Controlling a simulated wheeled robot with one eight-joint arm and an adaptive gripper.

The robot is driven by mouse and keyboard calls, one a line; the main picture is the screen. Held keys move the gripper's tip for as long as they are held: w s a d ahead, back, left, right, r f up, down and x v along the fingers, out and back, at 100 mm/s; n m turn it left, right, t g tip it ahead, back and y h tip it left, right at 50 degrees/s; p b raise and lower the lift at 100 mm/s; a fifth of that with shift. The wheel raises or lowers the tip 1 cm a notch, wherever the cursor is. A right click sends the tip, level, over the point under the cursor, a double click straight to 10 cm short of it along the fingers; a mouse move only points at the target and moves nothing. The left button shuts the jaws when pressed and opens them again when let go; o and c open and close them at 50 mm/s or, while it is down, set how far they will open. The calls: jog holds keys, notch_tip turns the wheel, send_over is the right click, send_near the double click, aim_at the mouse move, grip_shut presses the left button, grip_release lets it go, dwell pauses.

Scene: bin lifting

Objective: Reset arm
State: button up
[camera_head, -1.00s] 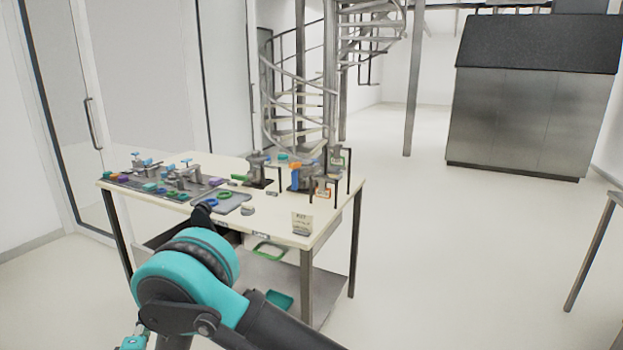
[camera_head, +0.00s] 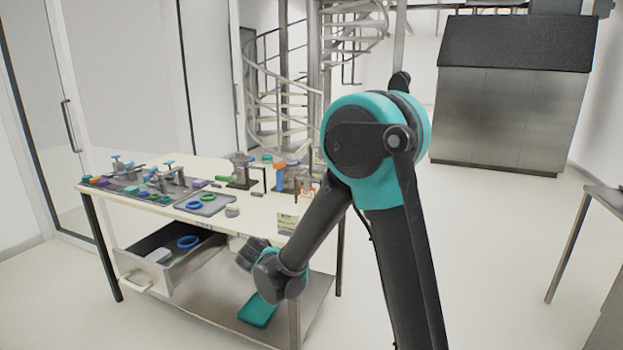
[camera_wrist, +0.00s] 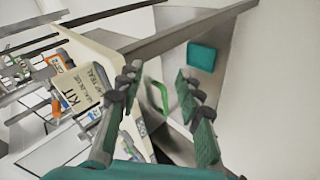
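My gripper (camera_wrist: 157,76) is open, its two fingers spread apart in the wrist view. A green loop (camera_wrist: 160,98) shows between and beyond the fingers, and I see no contact with it. In the head view my arm is raised and folded, with its teal elbow high right of the table.
The worktable (camera_head: 262,214) holds clamps, a grey tray (camera_head: 203,204) with rings and a KIT card (camera_head: 288,222). An open drawer (camera_head: 150,262) juts out under its left side, with a blue ring (camera_head: 188,242) inside. Floor to the right is clear up to another table (camera_head: 606,197).

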jog(key=s+d+m+g, duration=0.2)
jog(key=s+d+m, duration=0.15)
jog(key=d, duration=0.75)
jog(key=s+d+m+g, duration=0.2)
jog(key=s+d, duration=0.3)
jog(key=d, duration=0.5)
jog(key=s+d+f+m+g+y, duration=0.1)
jog(key=s+d+m, duration=0.4)
jog(key=s, duration=0.9)
jog(key=d+f, duration=0.1)
jog(key=d, duration=0.1)
jog(key=shift+s+d+f+y, duration=0.2)
jog(key=shift+d+y, duration=0.2)
